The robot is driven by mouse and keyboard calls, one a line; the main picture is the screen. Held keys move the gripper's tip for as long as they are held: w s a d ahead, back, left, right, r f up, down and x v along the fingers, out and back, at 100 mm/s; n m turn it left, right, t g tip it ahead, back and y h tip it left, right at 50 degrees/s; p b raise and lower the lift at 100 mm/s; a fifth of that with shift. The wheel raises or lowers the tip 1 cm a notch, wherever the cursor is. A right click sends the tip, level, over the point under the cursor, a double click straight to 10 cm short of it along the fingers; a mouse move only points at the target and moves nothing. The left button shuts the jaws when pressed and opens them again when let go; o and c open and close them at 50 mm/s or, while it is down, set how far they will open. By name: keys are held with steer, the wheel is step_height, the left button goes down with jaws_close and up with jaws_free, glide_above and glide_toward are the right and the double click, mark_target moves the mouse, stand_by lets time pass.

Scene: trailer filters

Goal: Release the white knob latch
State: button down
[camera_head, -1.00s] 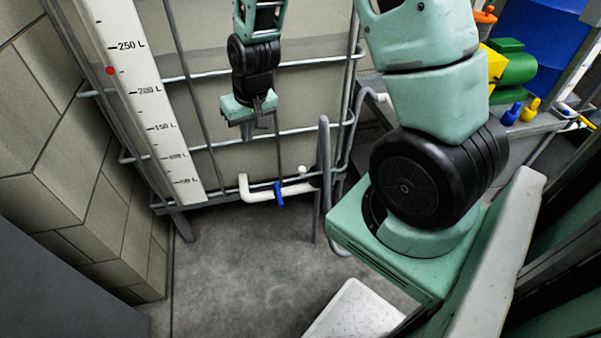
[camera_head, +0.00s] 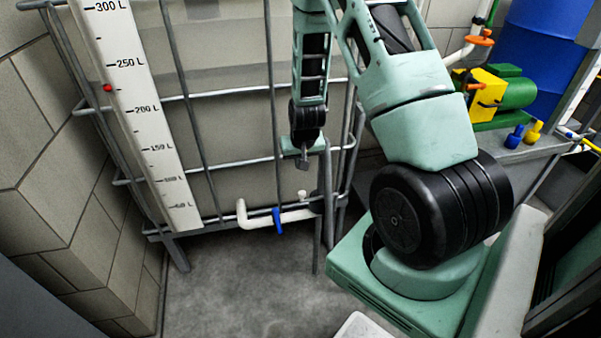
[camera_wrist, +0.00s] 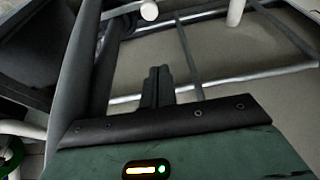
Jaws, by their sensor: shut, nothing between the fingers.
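The white knob (camera_head: 301,195) is a small round end above the white pipe at the lower right of the caged tank. A round white knob (camera_wrist: 149,11) also shows at the top edge of the wrist view. My gripper (camera_head: 303,163) points down, a little above the knob in the head view and apart from it. In the wrist view my gripper's fingers (camera_wrist: 157,85) are together with nothing between them, and the knob lies beyond their tips. How the latch is mounted is too small to tell.
A white pipe (camera_head: 257,219) with a blue handle (camera_head: 278,222) runs along the tank's bottom. Grey cage bars (camera_head: 327,190) stand right beside my gripper. A green and yellow pump (camera_head: 500,92) and a blue drum (camera_head: 545,45) are at the right.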

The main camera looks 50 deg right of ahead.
step_height(320, 180, down, 8)
steer(key=b, duration=0.1)
steer(key=shift+s+a+f+b, duration=0.2)
steer(key=shift+s+a+b, duration=0.15)
steer(key=shift+s, duration=0.1)
stand_by(0.4)
